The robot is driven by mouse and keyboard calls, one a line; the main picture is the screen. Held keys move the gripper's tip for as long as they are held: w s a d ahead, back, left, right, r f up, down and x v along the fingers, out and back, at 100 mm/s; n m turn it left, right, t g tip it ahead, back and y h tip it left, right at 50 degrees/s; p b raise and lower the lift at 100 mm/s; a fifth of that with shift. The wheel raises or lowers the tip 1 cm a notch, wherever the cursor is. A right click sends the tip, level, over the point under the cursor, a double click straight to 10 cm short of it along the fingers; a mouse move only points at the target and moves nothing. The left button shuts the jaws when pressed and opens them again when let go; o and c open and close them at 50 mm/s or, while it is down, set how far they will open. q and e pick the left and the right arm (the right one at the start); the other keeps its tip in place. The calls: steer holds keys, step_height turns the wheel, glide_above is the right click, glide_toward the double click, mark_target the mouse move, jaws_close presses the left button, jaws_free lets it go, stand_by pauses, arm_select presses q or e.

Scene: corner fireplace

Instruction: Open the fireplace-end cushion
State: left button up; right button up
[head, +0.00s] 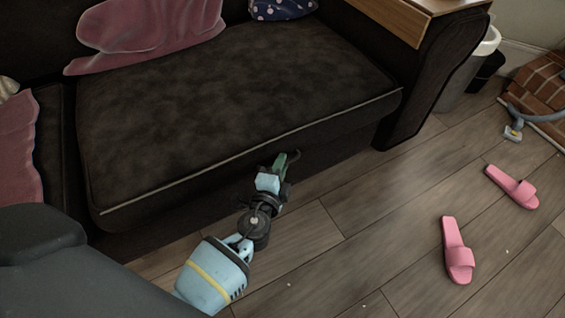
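The dark brown seat cushion (230,90) lies flat on the sofa, with a pale piping line along its front lower edge. My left gripper (288,160) is at the front of this cushion, just below the piping and against or close to the sofa's front face. Its fingertips are small and partly dark against the sofa, so I cannot tell whether they are open or whether they touch the cushion. Another dark seat cushion (50,140) lies to the left across a gap. My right gripper is not in view.
A pink blanket (145,25) and a dotted cushion (282,8) lie at the sofa's back. A wooden tray (405,18) sits on the armrest. Pink slippers (459,255) (512,187) lie on the wood floor. A bin (465,75) and bricks (540,85) are at right.

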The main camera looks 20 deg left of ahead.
arm_select(q)
steer(key=shift+w, duration=0.6)
jaws_close()
